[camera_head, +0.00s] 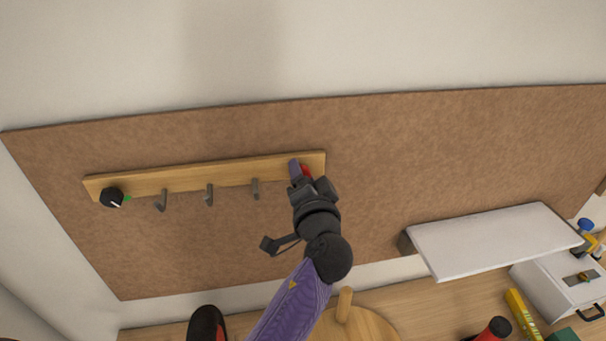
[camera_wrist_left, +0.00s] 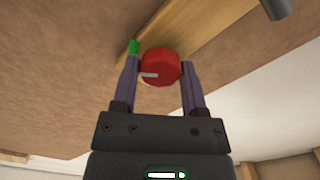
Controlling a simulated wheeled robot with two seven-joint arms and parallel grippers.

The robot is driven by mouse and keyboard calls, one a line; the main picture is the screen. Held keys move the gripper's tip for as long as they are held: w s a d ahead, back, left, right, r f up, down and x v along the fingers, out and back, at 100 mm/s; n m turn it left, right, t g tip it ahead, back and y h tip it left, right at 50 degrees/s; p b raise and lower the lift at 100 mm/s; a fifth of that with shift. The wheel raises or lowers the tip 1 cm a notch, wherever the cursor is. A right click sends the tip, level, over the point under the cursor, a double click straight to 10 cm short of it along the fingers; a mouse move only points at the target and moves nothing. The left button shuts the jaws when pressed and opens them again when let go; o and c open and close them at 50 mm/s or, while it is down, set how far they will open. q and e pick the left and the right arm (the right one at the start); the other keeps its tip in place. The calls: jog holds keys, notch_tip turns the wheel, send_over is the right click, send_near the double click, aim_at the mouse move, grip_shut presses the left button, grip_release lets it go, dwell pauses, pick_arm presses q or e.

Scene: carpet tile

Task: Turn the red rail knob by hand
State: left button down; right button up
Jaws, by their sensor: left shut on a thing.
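The red knob (camera_wrist_left: 160,66) sits at the right end of the wooden rail (camera_head: 222,174), and a small part of it shows in the head view (camera_head: 306,170). A pale pointer mark on the knob points left in the left wrist view. A green mark (camera_wrist_left: 134,47) is on the rail beside it. My left gripper (camera_wrist_left: 161,72) is shut on the red knob, one finger on each side. In the head view my left gripper (camera_head: 302,173) hides most of the knob. My right gripper is not in view.
A black knob (camera_head: 112,197) is at the rail's left end, with several grey hooks (camera_head: 209,195) between. The rail is on a brown board (camera_head: 400,150). A white shelf (camera_head: 495,240) juts out at right. Below are a drawer box (camera_head: 560,285) and a red-and-black object (camera_head: 496,329).

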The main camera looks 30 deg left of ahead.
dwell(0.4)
pick_arm(q)
jog(key=shift+c, duration=0.8)
grip_release()
